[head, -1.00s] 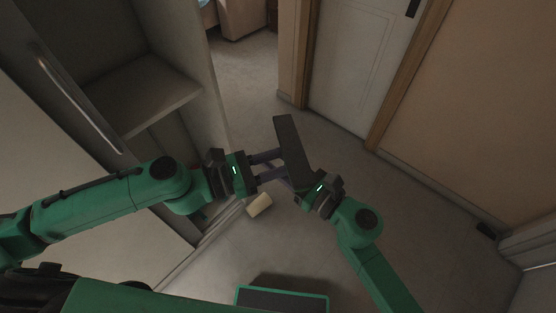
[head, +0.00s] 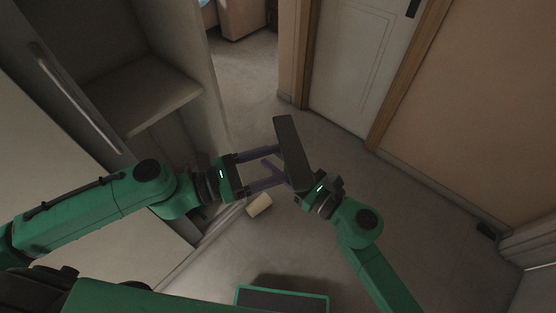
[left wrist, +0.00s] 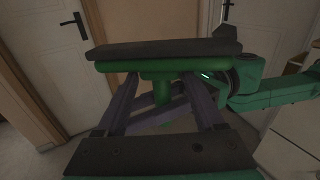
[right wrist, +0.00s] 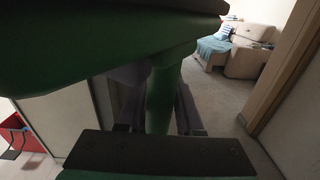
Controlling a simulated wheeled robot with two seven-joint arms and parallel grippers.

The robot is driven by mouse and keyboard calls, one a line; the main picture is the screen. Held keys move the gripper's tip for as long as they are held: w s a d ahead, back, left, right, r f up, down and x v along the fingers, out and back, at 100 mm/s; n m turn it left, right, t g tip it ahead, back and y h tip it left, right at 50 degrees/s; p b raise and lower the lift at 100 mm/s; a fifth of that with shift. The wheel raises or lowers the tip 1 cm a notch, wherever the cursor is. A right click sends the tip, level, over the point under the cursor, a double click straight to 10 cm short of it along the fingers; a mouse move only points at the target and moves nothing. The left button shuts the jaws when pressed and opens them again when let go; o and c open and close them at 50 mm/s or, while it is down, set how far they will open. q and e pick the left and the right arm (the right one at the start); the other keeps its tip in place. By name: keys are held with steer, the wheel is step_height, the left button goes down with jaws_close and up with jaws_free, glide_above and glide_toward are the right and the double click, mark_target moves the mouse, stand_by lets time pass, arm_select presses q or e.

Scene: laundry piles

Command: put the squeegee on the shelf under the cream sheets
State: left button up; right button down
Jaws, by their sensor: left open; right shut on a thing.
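The squeegee (head: 290,145) has a dark flat head and a green handle, which shows in the left wrist view (left wrist: 160,90) and the right wrist view (right wrist: 162,95). My right gripper (head: 304,186) is shut on the squeegee and holds it above the floor; its fingertips are mostly hidden in the head view. My left gripper (head: 279,166) is open, its fingers spread just left of the squeegee head and reaching toward the handle. I cannot tell whether they touch it. A shelf board (head: 155,95) shows in the open cabinet at left. No cream sheets are visible.
A small cream block (head: 259,205) lies on the floor below my left gripper. The cabinet's side panel (head: 190,50) stands beside the shelf. A white door (head: 360,60) and a tan wall (head: 490,110) are at right.

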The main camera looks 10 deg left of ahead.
arm_select(q)
steer(key=w+a+f+m+t+y, duration=0.1)
steer(key=w+a+f+t+y, duration=0.15)
steer(key=a+f, duration=0.55)
steer(key=w+a+f+m+t+y, duration=0.1)
steer(key=w+a+f+y, duration=0.3)
steer(key=a, duration=0.9)
steer(key=s+a+f+m+g+y, duration=0.1)
steer(key=s+a+f+m+y, duration=0.15)
steer(key=a+f, duration=0.55)
steer(key=s+a+f+m+y, duration=0.1)
steer(key=s+a+f+y, duration=0.25)
steer(key=a+f, duration=0.4)
steer(key=s+f+m+g+y, duration=0.2)
steer(key=s+f+m+g, duration=0.15)
steer(key=s+f, duration=0.5)
steer(key=s+f+m+g+y, duration=0.2)
steer(key=s+f+m, duration=0.25)
steer(key=f, duration=0.65)
steer(key=s+d+f+m+g, duration=0.4)
steer(key=s+d+f+m, duration=0.5)
steer(key=s+d+m, duration=0.3)
steer(key=s+d, duration=0.1)
steer(key=d, duration=0.1)
steer(key=shift+s+d+f+m+h, duration=0.2)
steer(key=shift+d+f+m+h, duration=0.1)
steer(key=shift+f+m+h, duration=0.05)
